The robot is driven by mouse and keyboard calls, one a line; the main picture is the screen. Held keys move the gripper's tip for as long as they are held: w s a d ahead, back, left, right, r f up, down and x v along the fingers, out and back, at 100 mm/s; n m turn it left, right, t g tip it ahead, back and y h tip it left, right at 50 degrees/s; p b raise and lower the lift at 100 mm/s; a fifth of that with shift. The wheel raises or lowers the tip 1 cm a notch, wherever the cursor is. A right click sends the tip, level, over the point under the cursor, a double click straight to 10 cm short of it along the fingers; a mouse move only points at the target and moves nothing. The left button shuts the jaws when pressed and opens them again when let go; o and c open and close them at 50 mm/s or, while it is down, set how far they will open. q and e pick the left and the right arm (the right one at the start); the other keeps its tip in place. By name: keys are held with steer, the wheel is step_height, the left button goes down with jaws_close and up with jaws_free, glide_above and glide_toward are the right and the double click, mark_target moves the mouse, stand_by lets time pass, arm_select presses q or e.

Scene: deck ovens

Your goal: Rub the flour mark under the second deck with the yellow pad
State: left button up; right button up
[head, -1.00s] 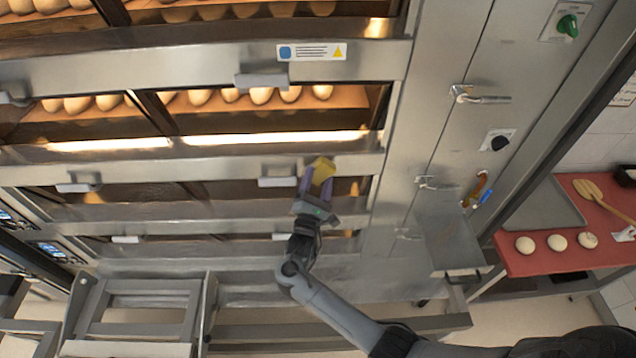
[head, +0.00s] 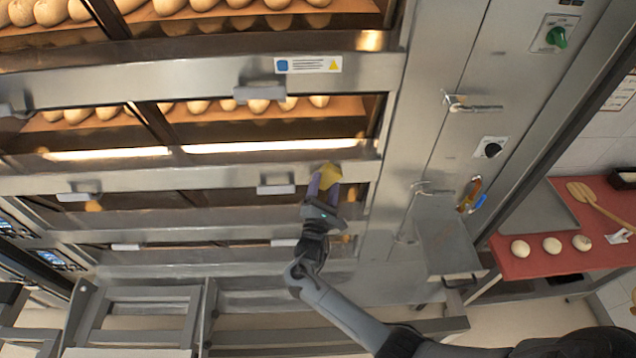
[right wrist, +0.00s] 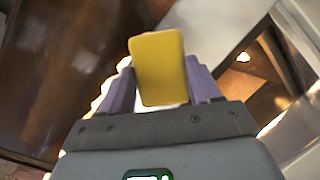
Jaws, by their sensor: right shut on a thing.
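The yellow pad (head: 328,172) is in my right gripper (head: 322,185), at the steel strip (head: 220,176) under the second deck's lit window. In the right wrist view the pad (right wrist: 158,68) sits upright between the two purple fingers of the gripper (right wrist: 160,88), which is shut on it. The pad is at or close to the steel front; I cannot tell whether it touches. I cannot make out the flour mark; the pad or gripper may hide it. My left gripper is not in view.
A handle (head: 276,189) sticks out just left of my right gripper. Loaves show behind the deck windows above. A small steel shelf (head: 450,250) juts out on the right. A red table (head: 545,240) with dough balls stands farther right.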

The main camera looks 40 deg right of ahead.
steer(key=shift+s+d+p, duration=0.3)
steer(key=shift+s+d, duration=0.1)
steer(key=shift+d, duration=0.25)
steer(key=shift+w+f, duration=0.1)
steer(key=shift+w+a, duration=0.1)
steer(key=shift+a, duration=0.1)
steer(key=w+a+b, duration=0.1)
steer(key=w+a, duration=0.1)
steer(key=shift+w+a+b, duration=0.15)
steer(key=shift+a+b, duration=0.15)
steer(key=shift+a, duration=0.1)
steer(key=shift+a, duration=0.1)
